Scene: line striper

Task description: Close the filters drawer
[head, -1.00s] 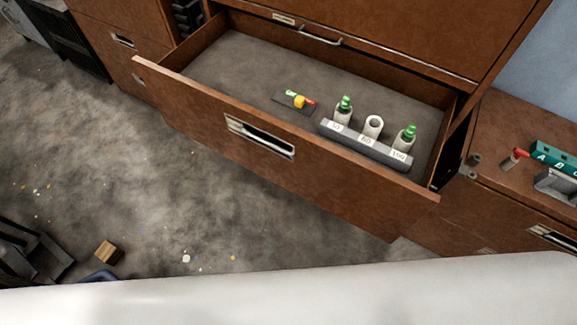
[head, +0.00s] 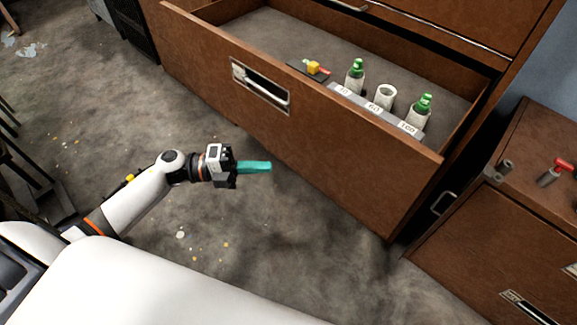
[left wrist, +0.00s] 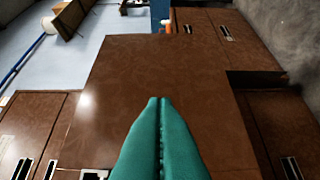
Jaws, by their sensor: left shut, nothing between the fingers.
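The filters drawer (head: 320,158) is a wide brown drawer pulled well out of its cabinet in the head view. Its front has a silver recessed handle (head: 261,86). Inside are a grey labelled rack (head: 372,108) with white cylinders, two of them green-topped, and a small dark plate with a yellow and red piece (head: 314,68). My left gripper (head: 270,167) has teal fingers, shut and empty, in front of and apart from the drawer front. The left wrist view shows its fingertips (left wrist: 160,100) pressed together before a brown panel. My right gripper is not in view.
A lower brown cabinet (head: 488,238) stands at the right, with a red-handled item (head: 555,172) on top. The grey floor (head: 130,115) has small scattered specks. Dark legs of some furniture (head: 22,165) show at the left edge.

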